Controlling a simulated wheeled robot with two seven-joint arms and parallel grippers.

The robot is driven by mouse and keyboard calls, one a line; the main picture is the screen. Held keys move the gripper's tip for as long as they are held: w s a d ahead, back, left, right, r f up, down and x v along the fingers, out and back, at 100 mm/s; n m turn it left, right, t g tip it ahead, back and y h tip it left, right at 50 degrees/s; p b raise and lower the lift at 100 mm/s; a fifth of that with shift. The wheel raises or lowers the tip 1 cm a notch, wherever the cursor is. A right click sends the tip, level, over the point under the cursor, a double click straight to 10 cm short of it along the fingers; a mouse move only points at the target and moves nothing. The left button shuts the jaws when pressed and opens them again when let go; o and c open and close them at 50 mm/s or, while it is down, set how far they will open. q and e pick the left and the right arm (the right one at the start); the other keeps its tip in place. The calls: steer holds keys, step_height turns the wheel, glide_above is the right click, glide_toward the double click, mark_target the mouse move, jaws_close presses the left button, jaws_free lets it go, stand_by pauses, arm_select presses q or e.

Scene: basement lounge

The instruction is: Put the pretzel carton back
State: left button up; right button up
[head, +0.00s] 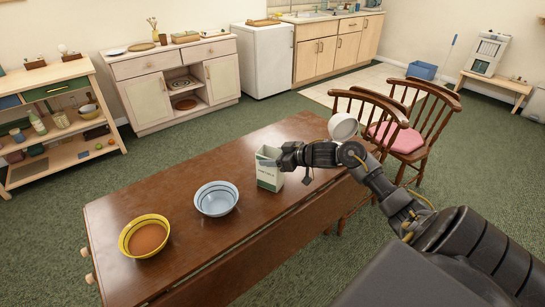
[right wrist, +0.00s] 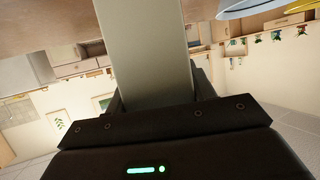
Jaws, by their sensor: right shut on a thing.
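The pretzel carton (head: 269,172) is a white and green box, upright at the middle of the wooden table, right of the blue bowl. My right gripper (head: 284,158) is shut on the carton's upper part, reaching in from the right. In the right wrist view the carton (right wrist: 146,50) is a plain pale panel between the fingers (right wrist: 155,95). I cannot tell whether its base touches the table. My left gripper is not in view.
The drop-leaf table (head: 185,185) also bears a blue bowl (head: 216,199) and a yellow bowl (head: 144,237). Wooden chairs (head: 420,115) stand by its right end. A shelf (head: 62,158) and a cabinet (head: 150,92) stand behind. The table's far left surface is clear.

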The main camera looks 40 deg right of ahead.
steer(key=shift+f, duration=0.1)
steer(key=o, duration=1.3)
steer(key=v, duration=1.2)
